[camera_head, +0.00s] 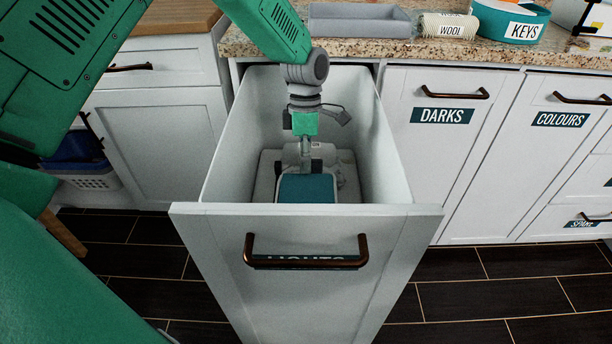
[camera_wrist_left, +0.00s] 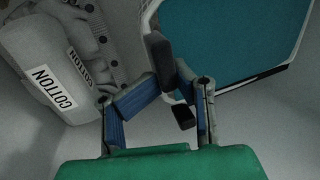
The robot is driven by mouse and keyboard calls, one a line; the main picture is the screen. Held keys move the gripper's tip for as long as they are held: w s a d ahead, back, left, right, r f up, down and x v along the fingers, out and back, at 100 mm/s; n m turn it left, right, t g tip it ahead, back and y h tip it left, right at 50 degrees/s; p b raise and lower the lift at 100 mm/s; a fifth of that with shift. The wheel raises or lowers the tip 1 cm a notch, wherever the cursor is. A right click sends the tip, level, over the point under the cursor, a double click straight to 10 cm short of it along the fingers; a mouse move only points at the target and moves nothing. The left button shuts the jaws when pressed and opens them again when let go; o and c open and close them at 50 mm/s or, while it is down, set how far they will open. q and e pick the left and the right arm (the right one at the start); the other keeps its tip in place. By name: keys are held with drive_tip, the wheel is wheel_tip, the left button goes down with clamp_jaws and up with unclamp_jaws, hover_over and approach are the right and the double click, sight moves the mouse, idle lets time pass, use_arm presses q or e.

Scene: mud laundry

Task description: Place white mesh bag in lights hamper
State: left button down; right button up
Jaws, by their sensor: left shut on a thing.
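The lights hamper (camera_head: 306,225) is a white drawer pulled open, its LIGHTS label partly behind the handle. My left gripper (camera_head: 305,165) points down inside it. It is shut on the edge of a flat, teal-faced, white-edged item (camera_head: 306,188), which may be the white mesh bag; no mesh can be made out. In the left wrist view, the fingers (camera_wrist_left: 178,85) meet at the rim of this item (camera_wrist_left: 225,40). Whether it touches the hamper floor is unclear. My right gripper is not in view.
Pale cloth bundles labelled COTTON (camera_wrist_left: 58,65) lie in the hamper beside the held item. The DARKS (camera_head: 440,150) and COLOURS (camera_head: 555,150) fronts are shut on the right. A grey tray (camera_head: 360,22), a WOOL roll (camera_head: 449,25) and a teal KEYS bowl (camera_head: 510,20) stand on the counter.

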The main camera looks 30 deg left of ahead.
use_arm(q)
wheel_tip(320, 180, down, 3)
drive_tip(key=shift+f+b, duration=0.1)
drive_tip(key=shift+b, duration=0.3)
drive_tip(key=c, duration=1.1)
unclamp_jaws()
drive_tip(key=p+v, duration=0.4)
drive_tip(key=v, duration=0.8)
